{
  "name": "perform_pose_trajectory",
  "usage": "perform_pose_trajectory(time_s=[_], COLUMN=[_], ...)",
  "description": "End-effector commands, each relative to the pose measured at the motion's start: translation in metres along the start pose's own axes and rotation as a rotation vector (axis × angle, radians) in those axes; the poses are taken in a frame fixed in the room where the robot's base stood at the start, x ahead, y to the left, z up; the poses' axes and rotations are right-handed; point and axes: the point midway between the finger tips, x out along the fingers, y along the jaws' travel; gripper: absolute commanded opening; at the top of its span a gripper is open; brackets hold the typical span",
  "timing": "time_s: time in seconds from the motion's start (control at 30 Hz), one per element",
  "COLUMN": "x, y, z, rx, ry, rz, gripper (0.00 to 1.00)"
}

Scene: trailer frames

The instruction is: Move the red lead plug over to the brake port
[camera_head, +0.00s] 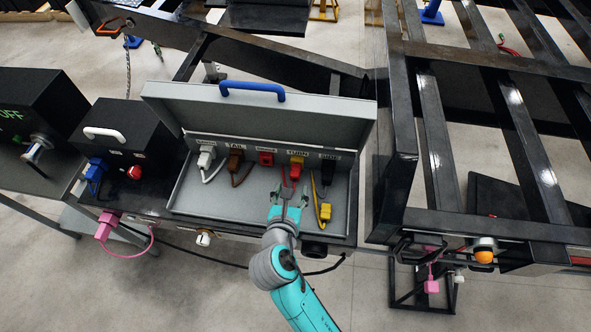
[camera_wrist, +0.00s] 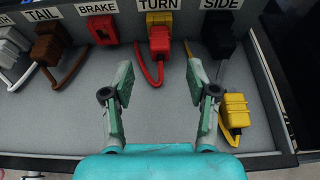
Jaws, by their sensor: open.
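The red lead plug (camera_head: 296,171) sits in the yellow port (camera_head: 297,160) under the TURN label, its red lead hanging onto the tray floor; the plug also shows in the wrist view (camera_wrist: 159,40). The red brake port (camera_head: 266,158), under the BRAKE label, is just left of it and has no lead in it; it also shows in the wrist view (camera_wrist: 102,29). My gripper (camera_head: 286,190) is open and empty over the grey box, in front of the red plug and short of it. In the wrist view its fingers (camera_wrist: 160,70) stand apart on either side below the plug.
A brown plug (camera_wrist: 48,41) is in the TAIL port and a white plug (camera_head: 206,157) is further left. A loose yellow plug (camera_wrist: 236,108) lies right of my gripper. The raised lid (camera_head: 250,118) stands behind the ports. Black frame rails (camera_head: 404,150) rise to the right.

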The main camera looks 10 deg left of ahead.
Motion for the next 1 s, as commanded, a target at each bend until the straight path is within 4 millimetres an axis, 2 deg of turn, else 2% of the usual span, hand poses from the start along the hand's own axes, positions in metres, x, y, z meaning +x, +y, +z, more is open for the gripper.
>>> perform_pose_trajectory(time_s=[0.6,0.8,1.0], x=[0.07,0.083,0.087], y=[0.0,0.0,0.0], z=[0.001,0.001,0.001], rx=[0.001,0.002,0.001], ry=[-0.001,-0.001,-0.001], rz=[-0.001,0.0,0.001], gripper=[0.58,0.58,0.58])
